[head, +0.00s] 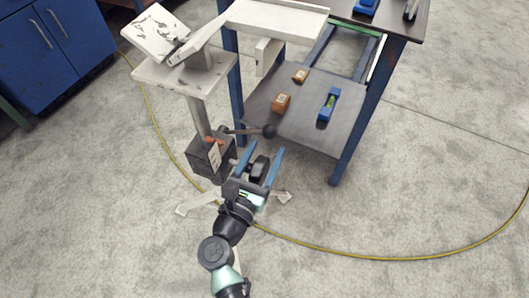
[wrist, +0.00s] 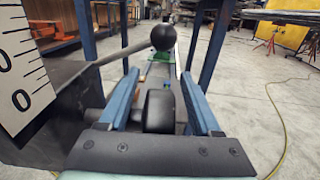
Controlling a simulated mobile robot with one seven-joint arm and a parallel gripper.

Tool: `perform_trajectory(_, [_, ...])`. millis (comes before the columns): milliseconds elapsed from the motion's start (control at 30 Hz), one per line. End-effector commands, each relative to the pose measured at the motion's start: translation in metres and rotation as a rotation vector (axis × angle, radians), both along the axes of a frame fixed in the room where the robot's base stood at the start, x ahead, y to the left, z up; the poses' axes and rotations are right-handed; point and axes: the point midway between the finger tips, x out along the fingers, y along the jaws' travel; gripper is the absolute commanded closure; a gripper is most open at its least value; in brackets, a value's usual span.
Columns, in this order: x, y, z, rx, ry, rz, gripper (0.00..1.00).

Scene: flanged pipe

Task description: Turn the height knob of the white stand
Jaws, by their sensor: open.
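The white stand (head: 196,112) has a flat top, a post and splayed feet, with a dark box (head: 211,157) low on the post. A black round knob (head: 260,168) sits beside the box; it also shows in the wrist view (wrist: 159,108). A lever with a black ball end (head: 269,130) reaches right from the box; the ball shows beyond my fingertips in the wrist view (wrist: 163,37). My gripper (head: 266,147) is open, its blue fingers either side of the round knob. Contact with the knob cannot be told.
A blue-legged table (head: 364,112) stands just beyond, its lower shelf (head: 295,133) holding small brown boxes (head: 281,103) and a blue level (head: 328,104). A white scale plate (wrist: 22,65) is close at left in the wrist view. A yellow cable (head: 390,258) curves over open floor.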

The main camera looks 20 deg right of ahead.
Motion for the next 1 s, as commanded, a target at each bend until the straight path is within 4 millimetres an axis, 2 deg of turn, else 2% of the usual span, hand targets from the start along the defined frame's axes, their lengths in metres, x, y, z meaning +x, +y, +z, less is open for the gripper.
perform_trajectory(267, [0.001,-0.001,0.0001,0.0,0.0,0.0,0.35])
perform_trajectory(600, [0.0008,-0.0006,0.0002,0.0,0.0,0.001,0.96])
perform_trajectory(633, [0.0008,-0.0006,0.0002,0.0,0.0,0.0,1.0])
perform_trajectory(1000, [0.0023,-0.0019,0.0057,0.034,0.032,0.001,1.0])
